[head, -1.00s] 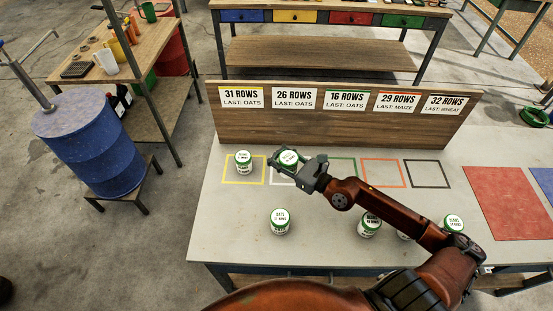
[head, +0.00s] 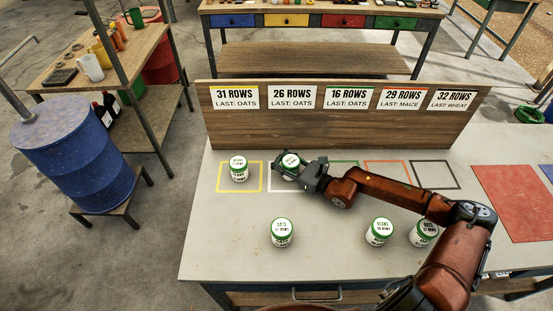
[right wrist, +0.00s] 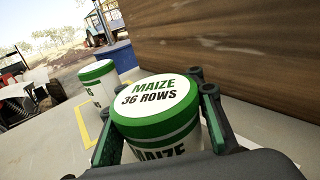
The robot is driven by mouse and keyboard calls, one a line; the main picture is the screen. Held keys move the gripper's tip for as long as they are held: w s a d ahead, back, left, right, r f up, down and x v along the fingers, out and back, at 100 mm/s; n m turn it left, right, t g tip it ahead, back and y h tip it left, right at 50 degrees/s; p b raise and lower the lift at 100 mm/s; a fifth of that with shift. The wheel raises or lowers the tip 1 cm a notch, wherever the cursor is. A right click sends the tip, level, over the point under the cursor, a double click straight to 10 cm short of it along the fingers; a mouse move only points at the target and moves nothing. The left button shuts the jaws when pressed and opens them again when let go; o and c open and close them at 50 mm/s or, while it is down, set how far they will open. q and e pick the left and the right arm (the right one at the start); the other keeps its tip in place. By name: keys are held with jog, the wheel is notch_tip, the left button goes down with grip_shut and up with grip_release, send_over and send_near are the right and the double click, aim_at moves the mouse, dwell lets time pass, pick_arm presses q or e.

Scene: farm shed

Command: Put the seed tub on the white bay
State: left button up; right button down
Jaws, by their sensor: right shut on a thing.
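The seed tub (head: 290,160) is white with a green-rimmed lid. In the right wrist view its lid (right wrist: 152,103) reads MAIZE 36 ROWS. My right gripper (head: 288,171) is shut on it, one finger on each side. The tub is upright at the white bay (head: 281,189), a white outline on the table whose front edge shows. The gripper covers part of that bay. I cannot tell whether the tub's base touches the table. My left gripper is not in view.
Another tub (head: 239,169) stands in the yellow bay (head: 241,191) just left. An oats tub (head: 282,233), a beans tub (head: 379,231) and one more tub (head: 425,233) stand nearer the front. A wooden board (head: 340,130) with row labels rises behind the bays.

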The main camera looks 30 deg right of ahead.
aim_at(298, 169)
jog(key=shift+f, duration=0.1)
jog(key=c, duration=2.2)
grip_release()
jog(key=shift+f, duration=0.15)
jog(key=o, duration=1)
jog(key=shift+c, duration=0.2)
jog(key=shift+r, duration=0.3)
jog(key=p+v, duration=0.1)
jog(key=v, duration=0.6)
jog(key=shift+s+f, duration=0.1)
jog(key=shift+s, duration=0.2)
